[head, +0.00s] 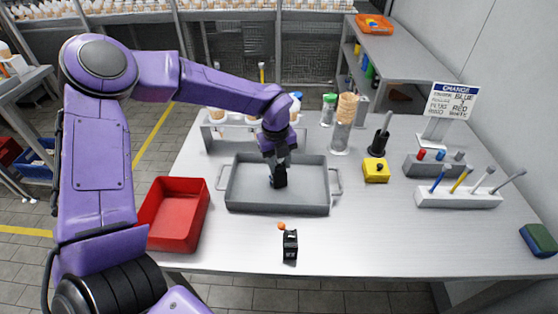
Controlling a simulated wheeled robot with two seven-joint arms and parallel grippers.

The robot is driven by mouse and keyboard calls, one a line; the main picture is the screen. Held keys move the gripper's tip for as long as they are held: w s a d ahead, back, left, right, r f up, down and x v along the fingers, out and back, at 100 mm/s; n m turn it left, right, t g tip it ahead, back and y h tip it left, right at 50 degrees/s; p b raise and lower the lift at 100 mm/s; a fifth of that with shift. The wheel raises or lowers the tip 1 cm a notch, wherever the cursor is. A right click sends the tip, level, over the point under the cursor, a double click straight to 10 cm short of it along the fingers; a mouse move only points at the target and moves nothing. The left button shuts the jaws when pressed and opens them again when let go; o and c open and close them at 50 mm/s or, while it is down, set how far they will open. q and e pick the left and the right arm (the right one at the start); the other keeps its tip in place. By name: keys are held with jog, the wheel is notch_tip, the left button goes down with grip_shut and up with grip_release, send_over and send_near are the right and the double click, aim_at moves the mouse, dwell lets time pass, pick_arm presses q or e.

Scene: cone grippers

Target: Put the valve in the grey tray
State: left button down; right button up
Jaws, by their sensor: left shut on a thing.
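The grey tray (322,208) stands on the metal table, left of its middle, with a handle at each end. My left gripper (279,181) points down into the tray, over its middle. It is shut on a small dark thing that its fingers mostly hide; I cannot tell for sure whether this is the valve. I also cannot tell whether the thing touches the tray floor. The rest of the tray looks empty. My right gripper is not in view.
A red bin (173,214) stands left of the tray. A small black device with an orange ball (290,245) stands in front of it. Right are a yellow block (376,170), a white rack (458,198) and a sign (452,102). The front right of the table is mostly clear.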

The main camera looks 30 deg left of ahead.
pick_arm(q)
jog(key=shift+s, duration=0.15)
jog(key=c, duration=0.7)
grip_release()
notch_tip(320, 180, up, 12)
jog(key=b, duration=0.1)
jog(key=shift+s+a+r, duration=0.15)
jog(key=shift+s+a, duration=0.05)
jog(key=shift+s, duration=0.1)
